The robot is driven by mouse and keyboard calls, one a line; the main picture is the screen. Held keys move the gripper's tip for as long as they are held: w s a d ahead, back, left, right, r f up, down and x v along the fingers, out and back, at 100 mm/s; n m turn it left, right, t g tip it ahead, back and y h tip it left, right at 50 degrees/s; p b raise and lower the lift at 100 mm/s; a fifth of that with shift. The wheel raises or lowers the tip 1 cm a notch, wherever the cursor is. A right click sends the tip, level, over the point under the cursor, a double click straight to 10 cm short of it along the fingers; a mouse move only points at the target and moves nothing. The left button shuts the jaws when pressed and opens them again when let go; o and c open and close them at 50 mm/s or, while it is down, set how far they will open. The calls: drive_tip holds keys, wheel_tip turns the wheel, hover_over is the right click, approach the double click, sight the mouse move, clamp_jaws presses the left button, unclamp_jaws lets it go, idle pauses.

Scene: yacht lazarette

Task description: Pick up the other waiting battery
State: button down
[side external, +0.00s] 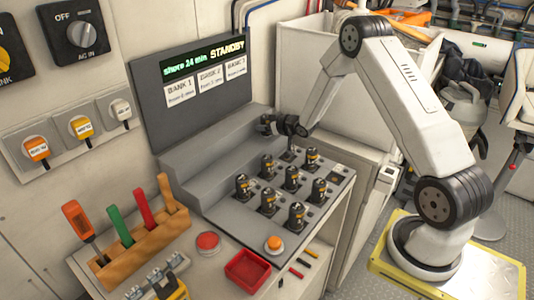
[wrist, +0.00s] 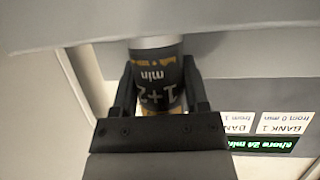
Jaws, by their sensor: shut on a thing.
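My gripper (side external: 270,125) is over the upper ledge of the grey console, in front of the display. In the wrist view, my gripper (wrist: 159,70) is shut on a dark battery (wrist: 157,88) with a yellow band and a pale end. Its label reads "1+2" and "min", upside down in the picture. Several black batteries with orange bands (side external: 267,202) stand upright in the sloped panel (side external: 225,208) of the console, below the gripper. In the side view the held battery is too small to make out clearly.
The display (side external: 204,67) reads "shore 24 min STANDBY" above three bank labels. A wooden rack (side external: 140,240) of tools, a red button (side external: 207,241), an orange button (side external: 274,243) and a red tray (side external: 247,270) are at the front. A white bin (side external: 310,75) stands behind.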

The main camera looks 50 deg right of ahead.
drive_tip(key=shift+r, duration=0.85)
drive_tip(key=s+a+r, duration=0.4)
drive_tip(key=s+r, duration=0.7)
drive_tip(key=s, duration=0.2)
drive_tip(key=shift+a, duration=0.4)
